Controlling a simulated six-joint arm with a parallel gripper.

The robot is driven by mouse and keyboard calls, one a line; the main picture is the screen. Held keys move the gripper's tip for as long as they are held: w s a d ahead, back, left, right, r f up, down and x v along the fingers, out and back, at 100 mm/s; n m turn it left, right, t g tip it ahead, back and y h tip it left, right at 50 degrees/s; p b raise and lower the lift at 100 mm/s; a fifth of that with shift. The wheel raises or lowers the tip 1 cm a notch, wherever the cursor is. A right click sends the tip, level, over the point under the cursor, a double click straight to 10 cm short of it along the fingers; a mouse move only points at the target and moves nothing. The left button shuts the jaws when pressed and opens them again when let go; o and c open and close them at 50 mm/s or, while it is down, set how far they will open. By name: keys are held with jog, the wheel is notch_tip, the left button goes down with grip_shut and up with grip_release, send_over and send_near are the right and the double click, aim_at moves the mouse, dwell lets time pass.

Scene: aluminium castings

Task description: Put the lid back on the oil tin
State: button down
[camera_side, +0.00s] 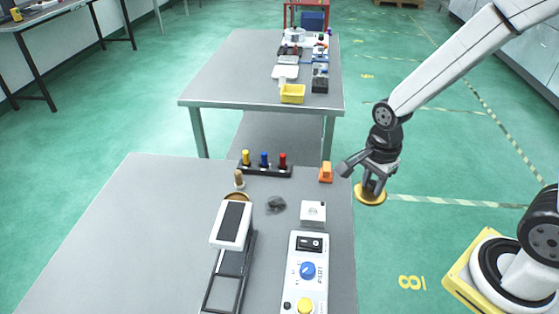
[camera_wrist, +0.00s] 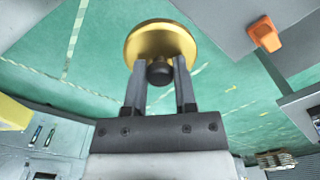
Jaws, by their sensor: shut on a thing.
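My gripper (camera_side: 372,184) is shut on the knob of a round gold lid (camera_side: 370,197), held in the air beyond the table's right edge, above the green floor. In the wrist view the lid (camera_wrist: 160,40) lies past the fingertips, and its dark knob (camera_wrist: 159,73) sits between the two fingers of my gripper (camera_wrist: 159,66). A gold-brown round thing (camera_side: 238,196) shows on the table behind a white box with a dark top; it may be the oil tin. Most of it is hidden, so I cannot tell. The lid is well apart from it, to its right.
An orange block (camera_side: 326,173) stands near the table's right edge. A rack with yellow, blue and red pegs (camera_side: 265,170), a dark lump (camera_side: 276,204), a small white box (camera_side: 313,212) and a control box (camera_side: 306,271) are on the table. Its left side is clear.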

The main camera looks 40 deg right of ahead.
jog(key=shift+w, duration=0.1)
jog(key=shift+w+a, duration=0.2)
jog(key=shift+w, duration=0.25)
jog(key=w+a+f+n, duration=0.1)
jog(key=w+a+n, duration=0.2)
jog(key=w+a, duration=0.7)
jog(key=w+a+f+n, duration=0.2)
jog(key=w+a+n, duration=0.1)
jog(key=w+a, duration=0.7)
jog(key=w, duration=0.3)
jog(key=shift+w+a+f, duration=0.2)
jog(key=shift+f, duration=0.05)
jog(key=shift+f, duration=0.15)
jog(key=shift+f, duration=3.05)
jog(key=shift+f, duration=0.2)
